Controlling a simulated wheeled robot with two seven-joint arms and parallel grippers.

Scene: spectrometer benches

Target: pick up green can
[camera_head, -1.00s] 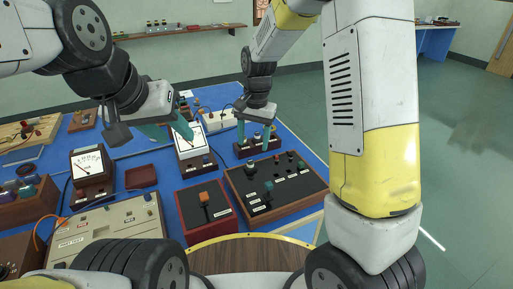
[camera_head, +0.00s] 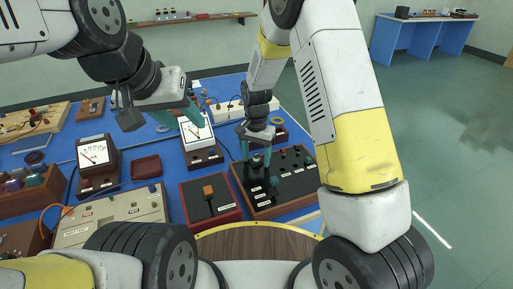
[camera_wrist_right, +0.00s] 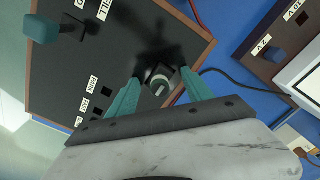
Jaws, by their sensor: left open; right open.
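I cannot pick out a green can with certainty in either view. My right gripper (camera_head: 256,157) is open over the dark control panel (camera_head: 300,185), pointing down. In the right wrist view its two teal fingers (camera_wrist_right: 160,84) stand on either side of a small round black knob with a grey-green and white cap (camera_wrist_right: 160,82). The knob is on the panel; whether the fingers touch it I cannot tell. My left gripper (camera_head: 186,113) is open and empty, raised in front of the white-faced meter (camera_head: 196,128).
A teal lever (camera_wrist_right: 42,28) stands on the same panel. Left of it is a red-edged box with an orange switch (camera_head: 208,191). A wooden rack of small jars (camera_head: 38,195) and a dial meter (camera_head: 94,153) are further left. Cables cross the blue bench (camera_head: 230,95).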

